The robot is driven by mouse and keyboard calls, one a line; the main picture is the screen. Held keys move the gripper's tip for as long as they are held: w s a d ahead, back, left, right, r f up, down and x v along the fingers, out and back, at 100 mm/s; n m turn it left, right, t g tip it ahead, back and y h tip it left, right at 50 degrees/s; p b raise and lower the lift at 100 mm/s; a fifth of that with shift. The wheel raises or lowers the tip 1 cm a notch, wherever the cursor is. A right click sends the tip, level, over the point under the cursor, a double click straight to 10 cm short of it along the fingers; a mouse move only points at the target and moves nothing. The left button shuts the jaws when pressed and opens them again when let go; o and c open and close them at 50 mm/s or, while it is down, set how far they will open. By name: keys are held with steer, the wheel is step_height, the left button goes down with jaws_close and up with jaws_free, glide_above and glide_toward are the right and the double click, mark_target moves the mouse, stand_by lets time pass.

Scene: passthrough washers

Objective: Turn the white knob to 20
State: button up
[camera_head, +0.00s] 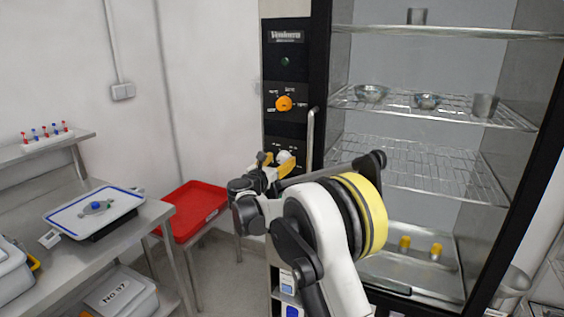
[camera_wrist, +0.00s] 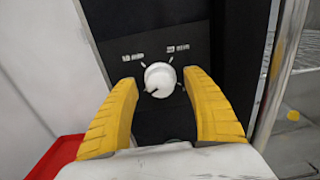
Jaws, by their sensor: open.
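The white knob (camera_wrist: 160,80) is on a black panel, with printed marks around it, in the wrist view. Its dark pointer line points to the lower left; the small lettering is too blurred to read. In the head view the white knob (camera_head: 284,157) shows partly behind my gripper (camera_head: 272,160). My gripper's yellow fingers (camera_wrist: 161,112) are open, one on each side of the knob and a little short of it, with gaps on both sides. Nothing is held between them.
An orange knob (camera_head: 284,103) sits higher on the same panel. A vertical metal handle (camera_head: 310,140) is just right of the panel. The cabinet with wire shelves (camera_head: 420,165) stands open to the right. A red tray (camera_head: 193,208) is at the lower left.

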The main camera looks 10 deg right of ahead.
steer(key=shift+x, duration=0.95)
steer(key=c, duration=1.2)
